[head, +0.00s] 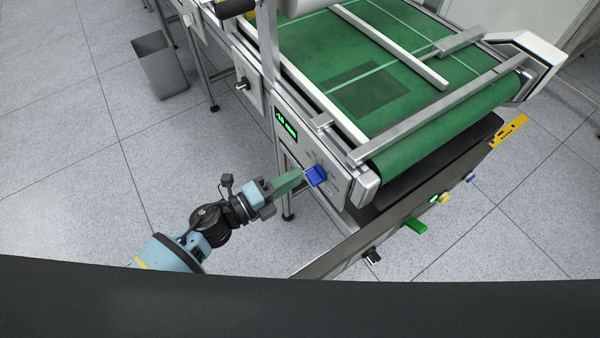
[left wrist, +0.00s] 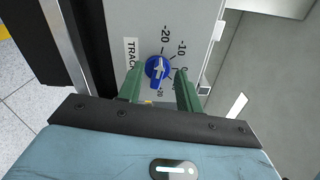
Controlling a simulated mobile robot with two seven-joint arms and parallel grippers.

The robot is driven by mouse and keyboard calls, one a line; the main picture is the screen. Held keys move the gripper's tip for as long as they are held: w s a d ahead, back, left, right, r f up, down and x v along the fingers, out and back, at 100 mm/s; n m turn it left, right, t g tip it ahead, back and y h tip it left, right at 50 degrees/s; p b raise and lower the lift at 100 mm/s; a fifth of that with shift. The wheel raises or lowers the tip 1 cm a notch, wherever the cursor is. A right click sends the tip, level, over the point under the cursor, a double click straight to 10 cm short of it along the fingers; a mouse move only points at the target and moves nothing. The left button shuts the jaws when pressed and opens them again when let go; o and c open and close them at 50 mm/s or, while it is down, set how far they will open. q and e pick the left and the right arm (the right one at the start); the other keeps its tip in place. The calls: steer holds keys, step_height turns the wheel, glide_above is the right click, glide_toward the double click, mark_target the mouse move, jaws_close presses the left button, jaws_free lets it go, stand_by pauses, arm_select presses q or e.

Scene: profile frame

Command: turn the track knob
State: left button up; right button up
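The blue track knob (head: 315,176) sits on the light grey side panel at the near end of the conveyor. In the left wrist view the knob (left wrist: 157,67) has a white pointer line and a printed scale with -20, -10 and 0 around it. A label starting "TRAC" (left wrist: 131,53) is beside it, partly hidden by a finger. My left gripper (head: 302,173) reaches the knob from the left. Its green fingers (left wrist: 159,73) are apart, with the knob between or just beyond their tips. I cannot tell whether they touch it. My right gripper is not in view.
The conveyor's green belt (head: 340,50) and metal rails lie above the panel. A grey bin (head: 160,66) stands on the open floor.

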arm_select(q)
steer(key=v, duration=0.4)
steer(key=shift+s+a, duration=0.2)
steer(key=shift+a, duration=0.05)
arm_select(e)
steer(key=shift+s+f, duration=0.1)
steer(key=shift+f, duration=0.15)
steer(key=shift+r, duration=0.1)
